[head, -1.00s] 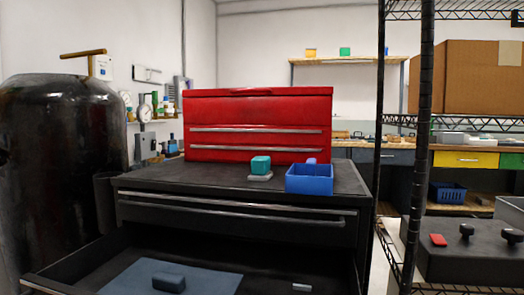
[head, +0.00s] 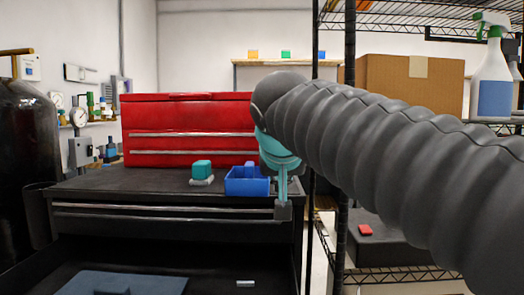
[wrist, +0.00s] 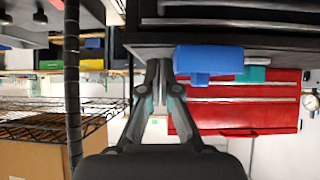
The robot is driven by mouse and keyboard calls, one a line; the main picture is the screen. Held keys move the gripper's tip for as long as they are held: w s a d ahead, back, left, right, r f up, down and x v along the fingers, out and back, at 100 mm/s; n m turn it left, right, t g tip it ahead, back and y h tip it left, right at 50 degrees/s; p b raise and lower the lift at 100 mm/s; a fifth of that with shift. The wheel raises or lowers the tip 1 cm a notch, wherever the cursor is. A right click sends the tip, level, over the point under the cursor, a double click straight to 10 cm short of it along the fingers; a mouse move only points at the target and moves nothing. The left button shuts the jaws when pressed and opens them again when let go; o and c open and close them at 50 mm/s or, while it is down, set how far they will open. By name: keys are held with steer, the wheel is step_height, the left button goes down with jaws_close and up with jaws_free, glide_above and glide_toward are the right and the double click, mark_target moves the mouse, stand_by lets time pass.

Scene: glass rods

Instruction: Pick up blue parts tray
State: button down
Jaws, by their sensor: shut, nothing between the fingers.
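The blue parts tray (head: 246,187) is a small open box on the black cabinet top, near its front right corner, with a small blue piece showing above its back rim. The tray also shows in the wrist view (wrist: 209,60), where the picture is upside down. My gripper (head: 283,208) is shut and empty, hanging just right of the tray and appearing lower than it in the head view. In the wrist view its fingertips (wrist: 159,68) meet beside the tray. I cannot tell whether they touch it.
A teal block (head: 201,169) on a pale base sits just left of the tray. A red tool chest (head: 190,130) stands behind. A wire shelf post (head: 349,130) rises to the right. A drawer below stands open, holding a dark-blue mat (head: 125,284).

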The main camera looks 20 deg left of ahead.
glide_toward(250, 163)
steer(key=s+d+f, duration=0.2)
steer(key=s+f, duration=0.1)
steer(key=s, duration=0.1)
steer(key=shift+t+y, duration=0.3)
steer(key=shift+t, duration=0.1)
steer(key=w+a+p, duration=0.1)
steer(key=w, duration=0.3)
steer(key=w+a+p, duration=0.1)
steer(key=w, duration=0.3)
steer(key=w+a+p, duration=0.1)
steer(key=w+a, duration=0.1)
steer(key=w, duration=0.2)
steer(key=shift+r, duration=0.1)
steer(key=shift+s+d+f+b, duration=0.1)
steer(key=shift+f+b, duration=0.2)
steer(key=shift+f, duration=0.65)
